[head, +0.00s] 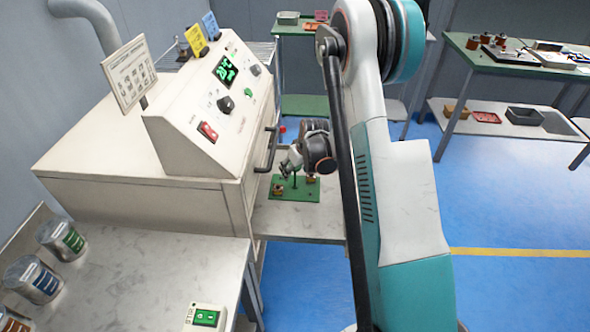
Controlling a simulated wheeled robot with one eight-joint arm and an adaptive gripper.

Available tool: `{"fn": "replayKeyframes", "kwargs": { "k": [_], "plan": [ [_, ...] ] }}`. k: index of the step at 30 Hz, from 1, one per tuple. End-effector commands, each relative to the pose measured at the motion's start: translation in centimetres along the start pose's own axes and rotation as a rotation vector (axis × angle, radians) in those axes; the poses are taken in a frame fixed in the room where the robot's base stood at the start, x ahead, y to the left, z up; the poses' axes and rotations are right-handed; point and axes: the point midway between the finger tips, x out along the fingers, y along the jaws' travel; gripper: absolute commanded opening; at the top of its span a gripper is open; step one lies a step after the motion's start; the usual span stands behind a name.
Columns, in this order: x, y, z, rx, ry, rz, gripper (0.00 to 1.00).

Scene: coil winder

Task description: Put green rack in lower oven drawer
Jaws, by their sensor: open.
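The green rack (298,195) stands on a metal side surface just right of the oven. It has a flat green base, an upright green post in its middle and small copper-brown pieces on it. My gripper (291,170) is open over the rack, near the top of its post; I cannot tell whether it touches. The cream oven (140,190) stands at left, with a sloped control panel. A dark bar handle (268,150) is on its right-hand face. I cannot make out the lower drawer or its state; that face is seen at a steep angle.
The metal side surface (285,222) has bare room in front of the rack. A metal bench (150,270) at front left holds several cans and a green switch box (205,318). Green-topped tables (480,65) stand at the back. Blue floor is clear at right.

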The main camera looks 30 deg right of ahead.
Motion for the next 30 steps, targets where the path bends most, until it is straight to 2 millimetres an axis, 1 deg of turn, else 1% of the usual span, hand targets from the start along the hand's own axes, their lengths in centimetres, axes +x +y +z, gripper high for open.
{"fn": "replayKeyframes", "kwargs": {
  "k": [5,9,15,18,21,30],
  "plan": [
    [-3.4,0.0,-0.1,0.001,0.0,0.0,0.58],
    [-6.5,0.0,-0.1,0.0,0.0,0.0,0.58],
    [-10.0,0.0,0.0,0.001,0.0,0.0,0.58],
    [-11.1,0.0,0.0,0.001,0.0,0.0,0.58],
    [-11.7,0.0,0.0,0.001,0.0,0.0,0.58],
    [-11.9,0.0,0.0,0.0,0.0,0.0,0.58]
  ]
}}
